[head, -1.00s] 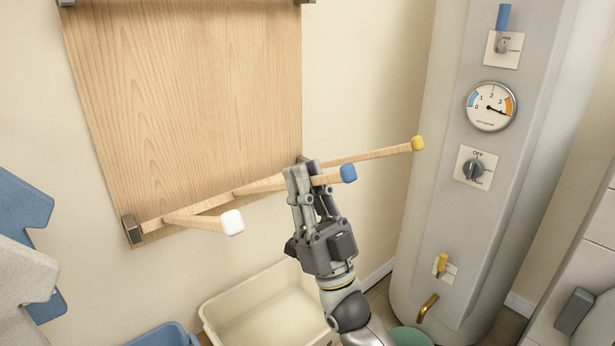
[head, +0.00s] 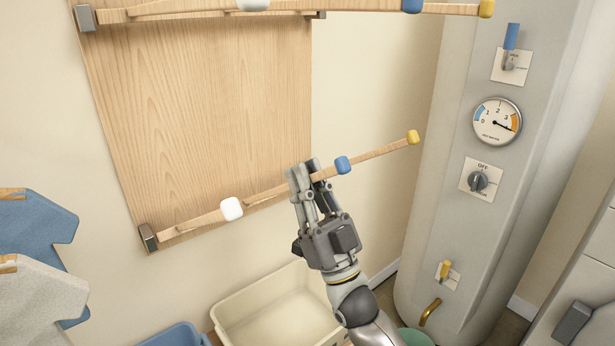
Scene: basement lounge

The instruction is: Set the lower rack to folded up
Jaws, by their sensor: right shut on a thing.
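The lower rack (head: 274,193) is mounted along the bottom of the wooden board (head: 200,120) on the wall. Its pale wooden arms stick out and slant up to the right, ending in a white tip (head: 231,208), a blue tip (head: 343,165) and a yellow tip (head: 413,137). It is partly raised, not flat against the board. My right gripper (head: 306,174) is shut on the rack's arm just left of the blue tip, and its fingers hide part of that arm. My left gripper is not in view.
An upper rack (head: 330,11) crosses the top of the board. A grey tank (head: 455,170) with a gauge and knobs stands at the right. Below are a cream bin (head: 280,305) and a blue bin (head: 178,335). Blue and grey garments (head: 35,235) hang at the left.

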